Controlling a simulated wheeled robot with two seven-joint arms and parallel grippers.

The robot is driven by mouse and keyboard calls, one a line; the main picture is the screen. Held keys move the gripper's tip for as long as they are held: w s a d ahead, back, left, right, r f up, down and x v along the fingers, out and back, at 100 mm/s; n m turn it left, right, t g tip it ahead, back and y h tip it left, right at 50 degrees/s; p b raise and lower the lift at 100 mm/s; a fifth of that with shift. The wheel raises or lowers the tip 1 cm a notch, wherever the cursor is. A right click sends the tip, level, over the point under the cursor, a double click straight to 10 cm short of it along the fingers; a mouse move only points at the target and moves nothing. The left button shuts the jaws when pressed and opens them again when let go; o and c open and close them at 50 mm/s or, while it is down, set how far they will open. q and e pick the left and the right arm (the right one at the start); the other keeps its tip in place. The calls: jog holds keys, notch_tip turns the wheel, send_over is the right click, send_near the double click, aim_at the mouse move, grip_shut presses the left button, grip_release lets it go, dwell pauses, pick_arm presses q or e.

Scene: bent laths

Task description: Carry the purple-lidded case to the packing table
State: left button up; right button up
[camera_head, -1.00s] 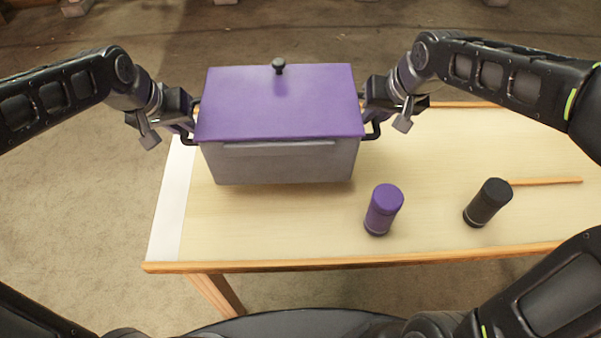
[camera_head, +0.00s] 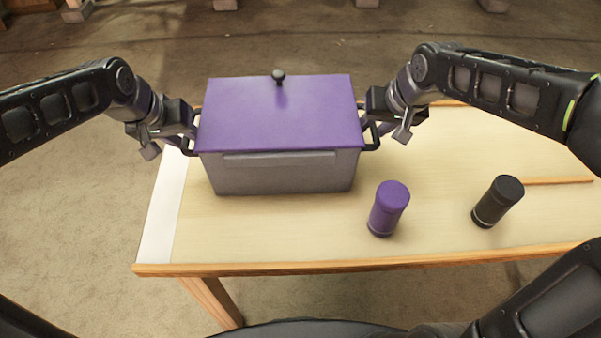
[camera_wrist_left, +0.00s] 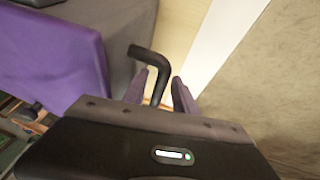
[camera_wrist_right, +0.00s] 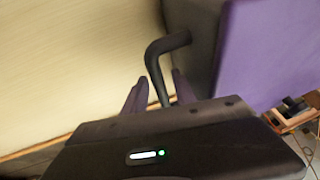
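The grey case (camera_head: 285,175) with a purple lid (camera_head: 280,110) and black knob sits at the left part of the pale wooden table (camera_head: 290,235). It looks level, apparently resting on the tabletop. My left gripper (camera_head: 183,136) is at its left handle; in the left wrist view the black handle (camera_wrist_left: 155,65) lies between two parted purple fingers (camera_wrist_left: 160,85) with gaps beside it. My right gripper (camera_head: 370,125) is at the right handle; in the right wrist view that handle (camera_wrist_right: 155,65) also lies between parted fingers (camera_wrist_right: 160,90). Both grippers look open around the handles.
A purple canister (camera_head: 388,210) stands right of the case near the front edge. A black canister (camera_head: 497,203) stands further right, beside a thin wooden lath (camera_head: 560,181). A white strip (camera_head: 166,215) runs along the table's left edge. The table between case and canisters is clear.

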pick_arm(q)
jog(key=shift+r, duration=0.15)
jog(key=v, duration=1.1)
jog(key=shift+s+r, duration=0.2)
jog(key=shift+r, duration=0.1)
pick_arm(e)
jog(key=v, duration=1.2)
